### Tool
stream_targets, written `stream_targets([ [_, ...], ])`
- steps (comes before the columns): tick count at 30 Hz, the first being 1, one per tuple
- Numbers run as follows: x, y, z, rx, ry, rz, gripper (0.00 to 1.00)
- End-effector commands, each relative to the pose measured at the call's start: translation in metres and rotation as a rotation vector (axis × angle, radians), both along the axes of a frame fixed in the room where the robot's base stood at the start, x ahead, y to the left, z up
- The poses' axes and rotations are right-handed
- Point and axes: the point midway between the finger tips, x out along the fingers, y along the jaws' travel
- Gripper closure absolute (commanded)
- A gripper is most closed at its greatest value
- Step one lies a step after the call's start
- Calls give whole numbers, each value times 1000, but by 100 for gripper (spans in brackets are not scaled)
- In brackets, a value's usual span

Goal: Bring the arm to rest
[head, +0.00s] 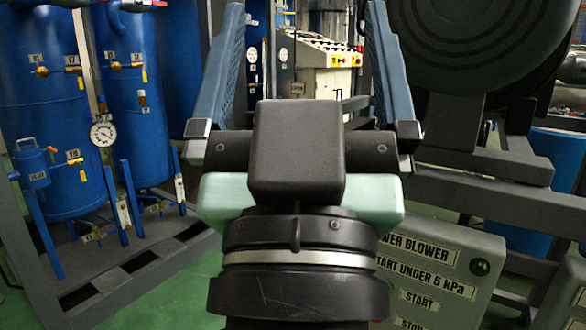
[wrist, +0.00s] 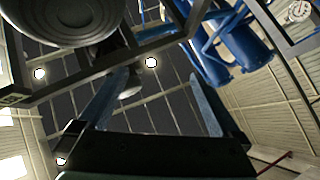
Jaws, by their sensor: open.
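My gripper (head: 303,60) stands upright in the middle of the head view, close to the camera. Its two blue fingers are spread wide apart, and nothing is between them. In the wrist view my gripper (wrist: 155,95) also shows two open fingers, with the ceiling and its lamps behind them. My wrist and the dark gripper body fill the lower middle of the head view and hide what is behind them.
Blue tanks (head: 135,95) with a pressure gauge (head: 103,133) stand at left on a grey frame (head: 130,265). A grey blower control box (head: 455,270) with labels is at lower right. A large dark round vessel (head: 480,45) is at upper right. Green floor shows at lower left.

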Motion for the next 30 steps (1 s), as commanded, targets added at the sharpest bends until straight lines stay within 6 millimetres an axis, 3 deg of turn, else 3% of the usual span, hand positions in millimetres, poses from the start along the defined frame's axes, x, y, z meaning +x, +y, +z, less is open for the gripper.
stream_targets([
  [1, -22, 7, 26, 14, -76, 67, 0],
  [3, -17, 7, 53, 14, -59, 65, 0],
  [8, -16, 7, 96, 12, -56, 63, 0],
  [30, -15, 7, 321, 12, -52, 62, 0],
])
